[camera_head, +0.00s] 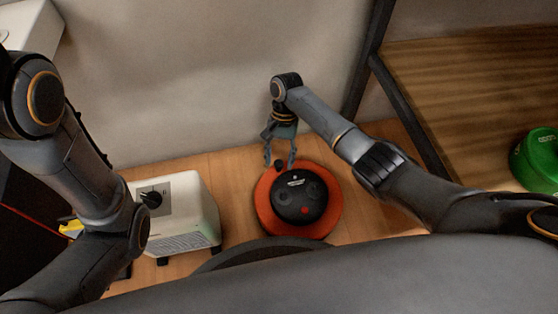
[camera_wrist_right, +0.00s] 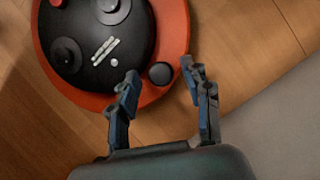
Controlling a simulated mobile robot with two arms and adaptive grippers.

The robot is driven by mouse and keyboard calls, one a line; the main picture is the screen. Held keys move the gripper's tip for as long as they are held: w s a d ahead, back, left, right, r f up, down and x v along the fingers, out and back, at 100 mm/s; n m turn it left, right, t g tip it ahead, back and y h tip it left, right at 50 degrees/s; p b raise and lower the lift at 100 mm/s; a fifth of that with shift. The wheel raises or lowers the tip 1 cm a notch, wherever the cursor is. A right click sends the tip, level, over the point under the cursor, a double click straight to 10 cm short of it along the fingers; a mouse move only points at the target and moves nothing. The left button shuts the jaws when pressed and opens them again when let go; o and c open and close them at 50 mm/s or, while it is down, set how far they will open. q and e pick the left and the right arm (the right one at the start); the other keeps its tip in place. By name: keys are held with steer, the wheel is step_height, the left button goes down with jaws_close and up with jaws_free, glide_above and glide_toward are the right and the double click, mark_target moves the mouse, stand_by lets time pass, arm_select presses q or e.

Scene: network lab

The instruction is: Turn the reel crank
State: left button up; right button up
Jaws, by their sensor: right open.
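The reel shows in the head view as an orange-red disc (camera_head: 262,205) with a black round hub (camera_head: 299,197) on the wooden surface. In the right wrist view the black hub (camera_wrist_right: 100,45) and the orange rim (camera_wrist_right: 174,30) fill the upper left. A small black crank knob (camera_wrist_right: 161,74) stands near the rim; it also shows in the head view (camera_head: 278,165). My right gripper (camera_head: 280,163) is open at the far edge of the reel. In the wrist view its fingers (camera_wrist_right: 163,82) are on either side of the knob, apart from it. The left gripper is not visible.
A white box with a black dial (camera_head: 195,205) stands left of the reel. A green reel (camera_head: 540,160) lies on a wooden shelf at the right. A dark frame post (camera_head: 365,75) rises behind my right arm. The wall (camera_head: 200,80) is close behind the reel.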

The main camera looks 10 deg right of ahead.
steer(key=shift+f, duration=0.1)
steer(key=shift+c, duration=0.4)
jaws_close()
